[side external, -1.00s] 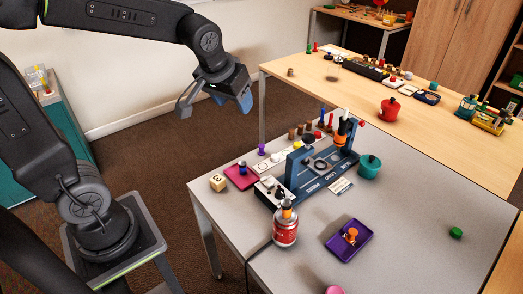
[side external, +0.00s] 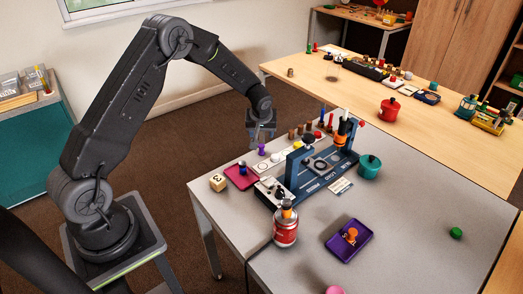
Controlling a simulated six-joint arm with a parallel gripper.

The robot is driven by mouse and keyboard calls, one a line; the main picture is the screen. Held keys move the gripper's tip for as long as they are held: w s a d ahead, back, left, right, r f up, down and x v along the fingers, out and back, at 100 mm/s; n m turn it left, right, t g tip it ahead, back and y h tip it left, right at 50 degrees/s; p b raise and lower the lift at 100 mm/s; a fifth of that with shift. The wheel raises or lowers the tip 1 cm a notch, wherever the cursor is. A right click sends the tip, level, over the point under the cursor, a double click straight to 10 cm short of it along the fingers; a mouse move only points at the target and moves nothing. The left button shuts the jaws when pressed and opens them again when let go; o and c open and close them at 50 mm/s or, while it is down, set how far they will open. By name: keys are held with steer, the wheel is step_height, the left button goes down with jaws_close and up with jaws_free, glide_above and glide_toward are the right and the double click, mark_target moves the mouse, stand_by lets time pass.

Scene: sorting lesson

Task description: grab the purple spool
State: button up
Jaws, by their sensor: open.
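A small purple piece (side external: 262,149), which looks like the purple spool, stands near the back left edge of the grey table, by a white strip with round spots. My gripper (side external: 262,138) is open and points down, showing just above the purple piece in the picture. The fingers are small and dark here, and I cannot tell the exact gap or whether they touch the piece. A dark blue piece (side external: 242,167) stands on a pink tray (side external: 236,181) to the left.
A numbered cube (side external: 217,182) lies left of the pink tray. A blue rack (side external: 312,178), brown and red pegs, a red-labelled bottle (side external: 285,228), a teal pot (side external: 369,167) and a purple tray (side external: 337,246) stand on the table. The front right is mostly clear.

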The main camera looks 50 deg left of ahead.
mark_target(261, 146)
steer(key=x, duration=1.1)
steer(key=shift+a+f, duration=0.1)
steer(key=shift+f, duration=0.15)
steer(key=shift+c, duration=0.3)
steer(key=c, duration=0.9)
steer(key=shift+c, duration=0.2)
